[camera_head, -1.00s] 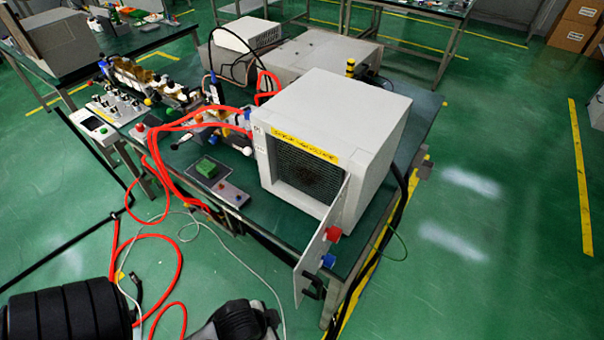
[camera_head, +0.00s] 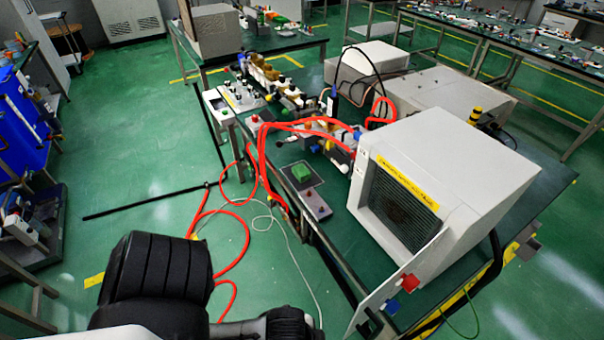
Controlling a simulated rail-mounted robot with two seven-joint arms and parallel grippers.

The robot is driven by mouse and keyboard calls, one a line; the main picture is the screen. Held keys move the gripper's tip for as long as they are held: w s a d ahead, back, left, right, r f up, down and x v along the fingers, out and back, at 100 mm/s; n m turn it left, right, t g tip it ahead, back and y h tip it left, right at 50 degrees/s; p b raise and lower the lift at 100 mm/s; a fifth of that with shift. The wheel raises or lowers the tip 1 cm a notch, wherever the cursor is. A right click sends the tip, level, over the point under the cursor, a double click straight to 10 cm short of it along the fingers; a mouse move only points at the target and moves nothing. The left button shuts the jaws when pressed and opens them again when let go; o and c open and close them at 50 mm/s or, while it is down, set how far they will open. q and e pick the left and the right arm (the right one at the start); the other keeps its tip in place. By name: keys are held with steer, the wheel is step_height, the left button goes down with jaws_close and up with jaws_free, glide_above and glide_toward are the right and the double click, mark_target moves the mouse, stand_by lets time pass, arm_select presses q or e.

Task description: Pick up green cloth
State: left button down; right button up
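A small green item (camera_head: 302,173), which looks like the folded green cloth, lies on a flat grey control box (camera_head: 306,190) with a red button. The box sits near the front edge of the dark green table, left of the microwave unit. Black parts of my own arm show at the bottom left and bottom middle. No fingertips of either gripper show in the head view. Nothing covers the green item.
The grey microwave generator (camera_head: 480,185) stands on the table (camera_head: 535,205) with its door (camera_head: 392,298) swung open toward the front. Red hoses (camera_head: 262,160) run over the table's left edge to the floor. A blue rack (camera_head: 25,120) stands far left.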

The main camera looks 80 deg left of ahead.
arm_select(q)
steer(key=c, duration=1.8)
jaws_free()
steer(key=o, duration=1)
steer(key=shift+d, duration=0.15)
steer(key=o, duration=0.5)
steer(key=shift+c, duration=0.2)
steer(key=shift+o, duration=0.3)
steer(key=shift+a, duration=0.2)
